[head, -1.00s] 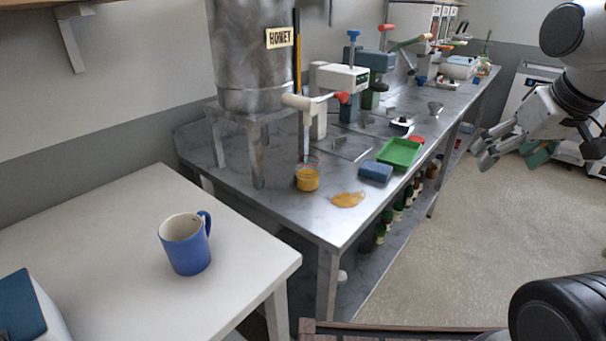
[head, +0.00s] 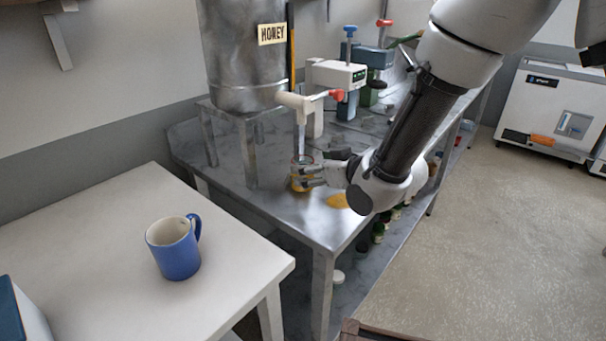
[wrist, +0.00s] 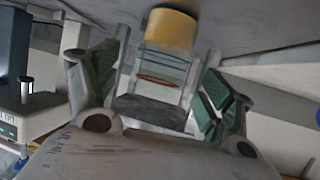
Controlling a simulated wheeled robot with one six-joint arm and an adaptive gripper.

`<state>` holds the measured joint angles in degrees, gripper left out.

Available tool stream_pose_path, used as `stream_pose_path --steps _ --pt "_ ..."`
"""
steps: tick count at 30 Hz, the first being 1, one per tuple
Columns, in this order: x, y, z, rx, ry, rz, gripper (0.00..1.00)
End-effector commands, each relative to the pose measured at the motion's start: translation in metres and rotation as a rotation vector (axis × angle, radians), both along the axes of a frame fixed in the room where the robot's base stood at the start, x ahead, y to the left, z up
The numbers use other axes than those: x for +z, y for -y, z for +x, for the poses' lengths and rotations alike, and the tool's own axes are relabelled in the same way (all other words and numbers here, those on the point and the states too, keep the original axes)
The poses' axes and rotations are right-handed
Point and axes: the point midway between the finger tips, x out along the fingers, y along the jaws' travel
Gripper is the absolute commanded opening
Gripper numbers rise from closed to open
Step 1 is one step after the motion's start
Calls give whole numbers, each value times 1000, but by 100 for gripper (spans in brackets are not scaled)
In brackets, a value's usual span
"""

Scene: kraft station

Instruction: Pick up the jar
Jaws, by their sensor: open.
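The jar (head: 298,184) is clear glass with yellow honey in its lower part. It stands on the metal bench under the honey tank's tap, partly hidden by my gripper in the head view. My gripper (head: 311,171) reaches in from the right at the jar's height, with its fingers pointing at it. In the wrist view the jar (wrist: 171,30) appears upside down, its yellow part at the top. The open fingers of my gripper (wrist: 167,62) lie on either side of it. I cannot tell whether they touch the glass.
The steel honey tank (head: 240,60) stands on a metal stand, its tap (head: 294,102) just above the jar. A honey puddle (head: 338,201) lies on the bench beside my gripper. A blue mug (head: 174,250) stands on the white table (head: 95,225) at left.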

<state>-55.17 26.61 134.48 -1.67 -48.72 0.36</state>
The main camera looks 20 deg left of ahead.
Motion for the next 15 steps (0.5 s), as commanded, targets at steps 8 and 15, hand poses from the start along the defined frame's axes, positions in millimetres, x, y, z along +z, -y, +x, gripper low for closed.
stream_pose_path --steps 8,15 --pt "-20 -31 19 -1 -2 -1 82" --pt "-23 -38 24 -1 -2 -1 82"
